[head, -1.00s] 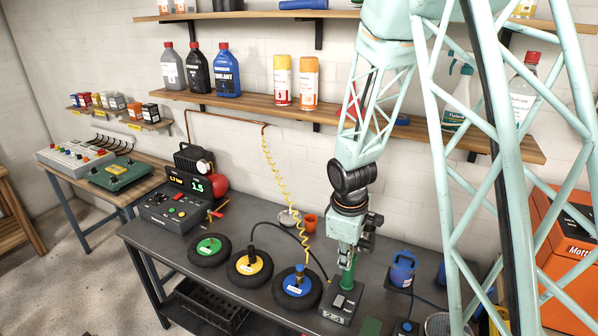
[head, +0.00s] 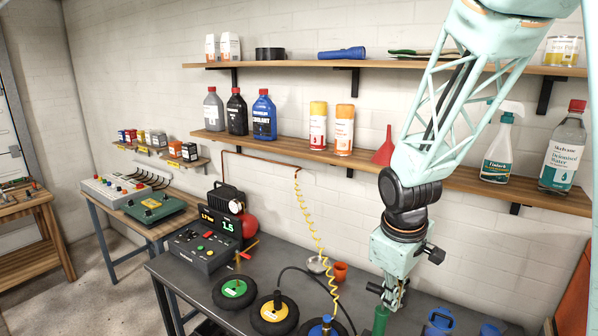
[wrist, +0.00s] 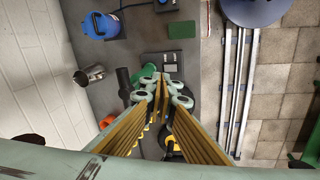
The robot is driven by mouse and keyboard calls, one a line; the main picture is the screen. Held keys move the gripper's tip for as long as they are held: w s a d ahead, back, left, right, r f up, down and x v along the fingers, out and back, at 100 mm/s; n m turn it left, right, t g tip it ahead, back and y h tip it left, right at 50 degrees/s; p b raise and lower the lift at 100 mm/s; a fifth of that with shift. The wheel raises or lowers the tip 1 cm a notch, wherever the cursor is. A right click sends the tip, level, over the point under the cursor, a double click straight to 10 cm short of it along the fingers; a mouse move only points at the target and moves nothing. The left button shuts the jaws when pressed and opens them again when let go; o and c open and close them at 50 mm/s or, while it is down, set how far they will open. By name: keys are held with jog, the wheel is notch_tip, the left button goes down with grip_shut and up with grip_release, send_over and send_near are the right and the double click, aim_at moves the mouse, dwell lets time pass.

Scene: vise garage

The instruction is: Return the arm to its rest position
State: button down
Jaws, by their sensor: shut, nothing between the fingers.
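My gripper (head: 392,298) hangs low over the dark workbench (head: 300,262) on my pale green arm. Its fingers are shut and empty in the wrist view (wrist: 162,84). A green upright handle (head: 381,321) shows just below and slightly left of the fingertips in the head view. It also shows close to the fingertips in the wrist view (wrist: 147,74); I cannot tell whether they touch. The base of the handle is cut off in the head view.
A control box (head: 202,246) and an orange cup (head: 340,271) are on the bench. Shelves with bottles (head: 264,118) and a red funnel (head: 385,150) are behind my arm. A blue canister (wrist: 100,25) stands nearby.

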jog(key=s+r+m+b, duration=0.2)
jog(key=s+r, duration=0.3)
jog(key=s, duration=0.5)
jog(key=s+a+r+m+t+b, duration=0.1)
jog(key=s+r+m+b, duration=0.1)
jog(key=s+r, duration=0.4)
jog(key=s+r+m+t+y+b, duration=0.1)
jog(key=s+r+m, duration=0.3)
jog(key=s, duration=1.1)
jog(key=shift+s+a+r+b, duration=0.3)
jog(key=shift+a+r+b, duration=0.1)
jog(key=shift+r, duration=0.3)
